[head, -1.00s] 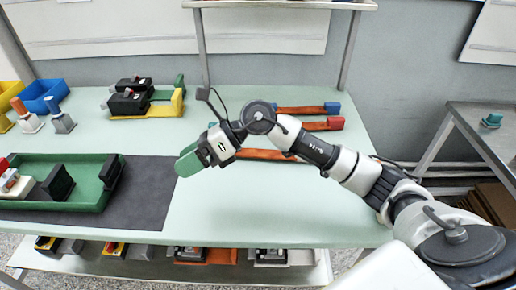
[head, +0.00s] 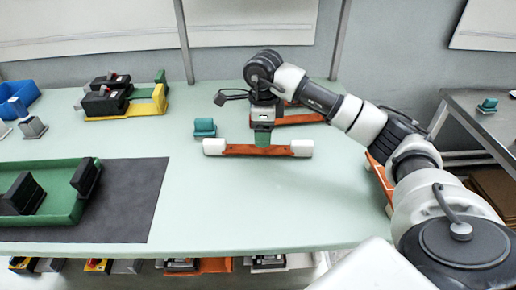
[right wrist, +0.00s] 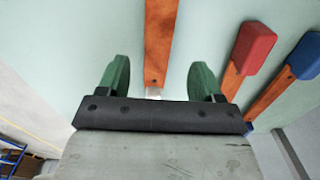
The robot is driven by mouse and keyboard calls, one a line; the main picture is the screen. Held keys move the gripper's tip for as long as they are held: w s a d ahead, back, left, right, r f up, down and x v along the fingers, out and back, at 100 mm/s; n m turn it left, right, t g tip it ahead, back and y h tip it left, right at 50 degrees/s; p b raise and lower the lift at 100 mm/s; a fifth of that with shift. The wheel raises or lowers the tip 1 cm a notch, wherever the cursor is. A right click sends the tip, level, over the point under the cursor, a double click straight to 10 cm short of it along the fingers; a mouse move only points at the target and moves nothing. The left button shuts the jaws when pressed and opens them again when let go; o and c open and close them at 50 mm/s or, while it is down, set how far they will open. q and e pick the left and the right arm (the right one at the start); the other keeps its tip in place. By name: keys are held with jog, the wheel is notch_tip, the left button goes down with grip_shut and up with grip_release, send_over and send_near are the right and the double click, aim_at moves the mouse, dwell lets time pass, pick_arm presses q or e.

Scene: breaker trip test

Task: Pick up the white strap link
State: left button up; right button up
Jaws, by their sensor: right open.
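The white strap link (head: 236,149) is a flat orange-brown bar with a white block at each end. It lies crosswise on the pale green table in the head view. My right gripper (head: 263,138) points down over its middle, a green finger showing in front of the bar. In the right wrist view the two green fingers of my right gripper (right wrist: 159,78) stand apart, with the bar (right wrist: 159,45) running between them and a gap on both sides. The gripper is open. A small white part shows by the palm. My left gripper is not in view.
Red (right wrist: 256,45) and blue (right wrist: 305,58) ended straps lie beside the link. A teal block (head: 205,127) stands just behind its left end. A green tray (head: 65,205) on a dark mat (head: 130,205) is at left. The front middle of the table is clear.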

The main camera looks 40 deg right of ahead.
jog(key=f, duration=0.5)
jog(key=shift+a+f, duration=0.15)
jog(key=shift+a, duration=0.1)
jog(key=c, duration=1.2)
